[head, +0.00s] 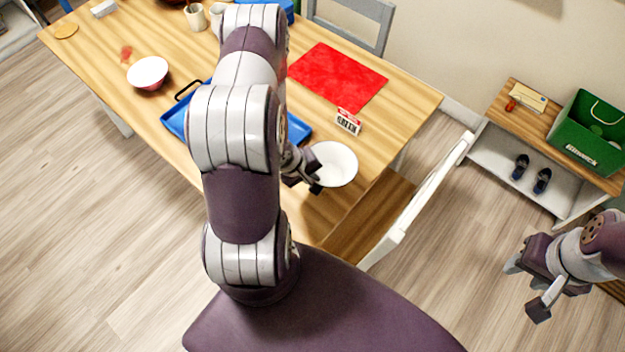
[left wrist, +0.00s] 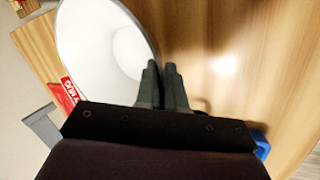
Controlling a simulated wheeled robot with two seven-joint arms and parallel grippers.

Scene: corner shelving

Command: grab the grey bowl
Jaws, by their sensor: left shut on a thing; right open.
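The grey bowl (head: 335,164), pale inside, is at the near right part of the wooden table. My left gripper (head: 312,172) is shut on its rim at the bowl's left side. In the left wrist view the bowl (left wrist: 95,42) looks tilted on edge, and its rim meets the fingers of my left gripper (left wrist: 162,85). I cannot tell whether the bowl touches the table. My right gripper (head: 527,288) is open and empty, off to the right above the floor.
The wooden table (head: 90,45) also carries a white-and-red bowl (head: 148,73), a blue tray (head: 174,122), a red mat (head: 335,76) and a small labelled box (head: 348,122). A chair (head: 425,200) stands at its right. A low shelf (head: 490,140) holds a green box (head: 590,135).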

